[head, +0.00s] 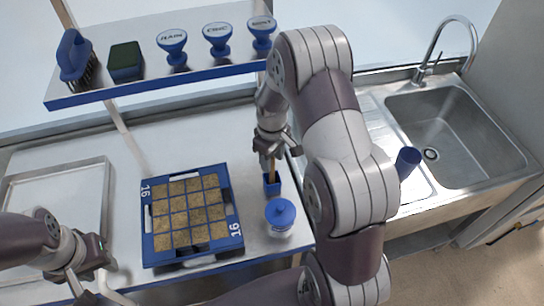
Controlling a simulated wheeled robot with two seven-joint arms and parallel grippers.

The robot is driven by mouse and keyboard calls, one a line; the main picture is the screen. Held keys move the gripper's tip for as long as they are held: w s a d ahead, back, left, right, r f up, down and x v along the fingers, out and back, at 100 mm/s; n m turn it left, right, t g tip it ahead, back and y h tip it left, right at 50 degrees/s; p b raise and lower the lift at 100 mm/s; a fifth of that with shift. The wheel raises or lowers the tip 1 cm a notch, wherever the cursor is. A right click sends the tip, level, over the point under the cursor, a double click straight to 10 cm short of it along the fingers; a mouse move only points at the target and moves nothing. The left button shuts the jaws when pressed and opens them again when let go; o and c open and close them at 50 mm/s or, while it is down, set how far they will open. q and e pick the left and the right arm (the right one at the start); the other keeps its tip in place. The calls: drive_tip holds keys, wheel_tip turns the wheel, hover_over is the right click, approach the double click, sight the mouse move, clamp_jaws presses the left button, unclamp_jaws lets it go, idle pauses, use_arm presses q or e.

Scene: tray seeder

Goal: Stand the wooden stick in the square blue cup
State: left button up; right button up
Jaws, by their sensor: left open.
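The square blue cup (272,186) stands on the white bench, to the right of the seed tray. The wooden stick (272,171) is upright, with its lower end at the cup's mouth and seemingly inside it. My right gripper (268,159) points down just above the cup and appears shut on the upper part of the stick, though the fingers are small and partly hide it. My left gripper (84,290) is open and empty at the lower left, near the bench's front edge, away from the stick and cup.
A blue seed tray (148,226) with soil-filled cells lies left of the cup. A blue-lidded jar (280,214) stands just in front of the cup. A metal tray (60,178) lies at left. A sink (440,135) is at right.

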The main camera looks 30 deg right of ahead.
drive_tip(key=shift+r, duration=0.1)
wheel_tip(320, 180, up, 12)
drive_tip(key=b, duration=0.1)
drive_tip(key=shift+r+b, duration=0.25)
drive_tip(key=shift+b, duration=0.15)
idle(0.5)
drive_tip(key=s+a+f+m, duration=0.2)
drive_tip(key=s+a, duration=0.2)
drive_tip(key=s, duration=0.2)
drive_tip(key=s+a+f+m+t, duration=0.1)
drive_tip(key=s+a+f+m, duration=0.1)
drive_tip(key=s, duration=0.5)
drive_tip(key=shift+s+a+f, duration=0.3)
drive_tip(key=shift+a+f, duration=0.2)
drive_tip(key=shift+a, duration=0.5)
drive_tip(key=shift+s, duration=0.1)
